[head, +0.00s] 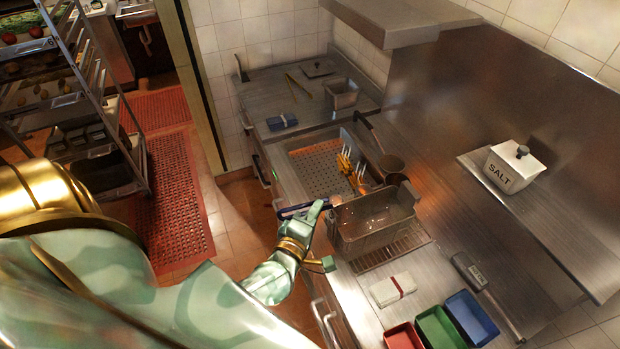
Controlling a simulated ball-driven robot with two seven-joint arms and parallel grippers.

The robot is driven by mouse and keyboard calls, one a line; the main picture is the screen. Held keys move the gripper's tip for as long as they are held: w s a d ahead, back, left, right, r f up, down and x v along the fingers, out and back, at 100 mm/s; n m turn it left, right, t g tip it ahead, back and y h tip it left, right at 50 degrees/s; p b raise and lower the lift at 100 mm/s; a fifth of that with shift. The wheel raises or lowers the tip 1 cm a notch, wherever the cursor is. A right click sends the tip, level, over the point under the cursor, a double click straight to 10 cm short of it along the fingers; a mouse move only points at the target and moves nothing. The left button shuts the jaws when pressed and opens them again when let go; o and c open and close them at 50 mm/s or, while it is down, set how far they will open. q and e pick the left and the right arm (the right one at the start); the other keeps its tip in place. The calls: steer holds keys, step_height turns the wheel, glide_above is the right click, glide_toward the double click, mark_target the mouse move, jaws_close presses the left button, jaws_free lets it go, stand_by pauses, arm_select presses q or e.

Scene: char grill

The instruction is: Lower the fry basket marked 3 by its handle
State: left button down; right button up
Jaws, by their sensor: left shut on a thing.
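A wire fry basket (376,226) is right of the middle in the head view, above a wire rack (405,247). I cannot read a number on it. Its dark handle (290,211) sticks out to the left. My left gripper (318,210) is shut on the handle, and its fingers hide part of it. Whether the basket touches the rack is unclear. My right gripper is not in view.
A salt box (513,167) stands on the right shelf.

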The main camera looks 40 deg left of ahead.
arm_select(q)
steer(key=w+d+f+b, duration=0.4)
steer(key=w+f+b, duration=0.3)
stand_by(0.8)
steer(key=shift+d, duration=0.1)
steer(key=c, duration=1.4)
jaws_free()
